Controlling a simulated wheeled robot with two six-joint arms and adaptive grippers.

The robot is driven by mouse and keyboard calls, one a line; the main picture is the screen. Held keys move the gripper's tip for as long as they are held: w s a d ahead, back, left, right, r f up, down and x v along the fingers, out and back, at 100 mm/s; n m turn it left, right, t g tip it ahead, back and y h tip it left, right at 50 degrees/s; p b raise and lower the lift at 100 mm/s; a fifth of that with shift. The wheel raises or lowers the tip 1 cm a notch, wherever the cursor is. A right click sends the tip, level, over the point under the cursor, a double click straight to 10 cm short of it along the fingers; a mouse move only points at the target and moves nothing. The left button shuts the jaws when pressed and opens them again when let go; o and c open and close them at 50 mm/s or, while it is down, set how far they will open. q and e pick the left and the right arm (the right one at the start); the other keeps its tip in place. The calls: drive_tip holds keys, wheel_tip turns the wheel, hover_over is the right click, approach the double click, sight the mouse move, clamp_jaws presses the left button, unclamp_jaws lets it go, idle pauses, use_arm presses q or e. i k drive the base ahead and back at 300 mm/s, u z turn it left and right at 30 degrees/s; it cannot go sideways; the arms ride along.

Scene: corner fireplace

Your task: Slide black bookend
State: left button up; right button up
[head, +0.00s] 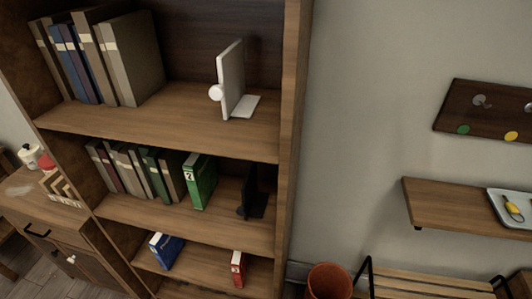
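The black bookend (251,194) stands upright on the middle shelf (235,228) of the bookcase, towards its right side. A gap separates it from the green book (200,182) at the right end of the row of books on that shelf. A white bookend (232,83) with a round knob stands on the shelf above, apart from the large books (132,58) at left. Neither of my grippers is in view.
The lower shelf holds a blue book (166,250) and a small red box-like item (238,268). A wooden cabinet (62,232) stands at left. At right are a wall shelf (450,206) with a tray, a terracotta pot (329,282) and a slatted bench (430,284).

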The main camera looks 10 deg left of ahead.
sight(254, 203)
drive_tip(key=k, duration=1.2)
drive_tip(key=z, duration=0.2)
drive_tip(key=i, duration=0.8)
drive_tip(key=z, duration=0.4)
